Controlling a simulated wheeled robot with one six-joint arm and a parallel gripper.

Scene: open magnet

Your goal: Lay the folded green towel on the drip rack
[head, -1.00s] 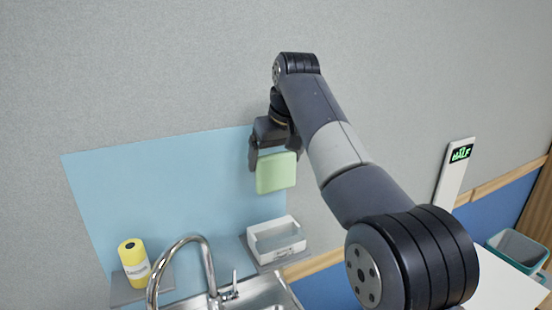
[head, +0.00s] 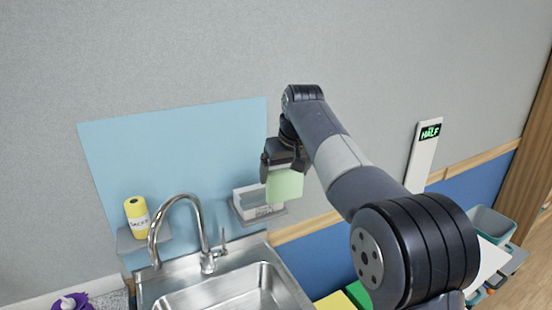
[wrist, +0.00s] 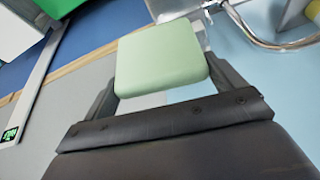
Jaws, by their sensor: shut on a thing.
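The folded green towel (head: 285,186) is a pale green, rounded square block. My gripper (head: 284,168) is shut on it and holds it up in the air. In the head view the towel hangs in front of the right end of a white open-topped box on a grey wall shelf (head: 262,217). The towel also shows between my fingers in the wrist view (wrist: 160,58). I cannot tell a drip rack for certain; the white box (head: 252,200) on the shelf is partly hidden by the towel.
A steel sink (head: 235,290) with a curved tap (head: 158,225) lies below. A yellow labelled bottle (head: 137,217) stands on a small left shelf. A purple object (head: 72,302) sits at lower left.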

